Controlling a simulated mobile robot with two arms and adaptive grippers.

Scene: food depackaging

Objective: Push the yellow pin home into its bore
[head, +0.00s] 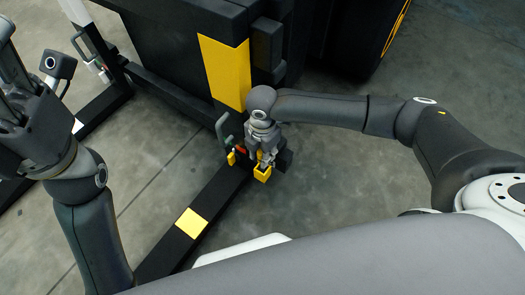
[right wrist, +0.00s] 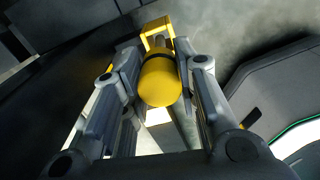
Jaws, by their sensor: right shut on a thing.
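The yellow pin (right wrist: 160,80) is a thick cylinder with a rounded near end, between the two fingers of my right gripper (right wrist: 162,72) in the right wrist view. The gripper is shut on it. A yellow square bracket (right wrist: 155,25) lies just beyond the pin's far end; I cannot see the bore or whether the pin has entered it. In the head view my right gripper (head: 264,152) points down just above the yellow bracket (head: 263,174), hiding most of the pin. My left gripper (head: 10,75) is at the left edge, partly cut off, away from the bracket.
A large black frame with a yellow panel (head: 225,73) stands behind my right gripper. A black floor beam (head: 215,193) with a yellow patch (head: 191,223) runs toward the lower left. A small red-tipped part and grey handle (head: 222,127) sit left of the gripper.

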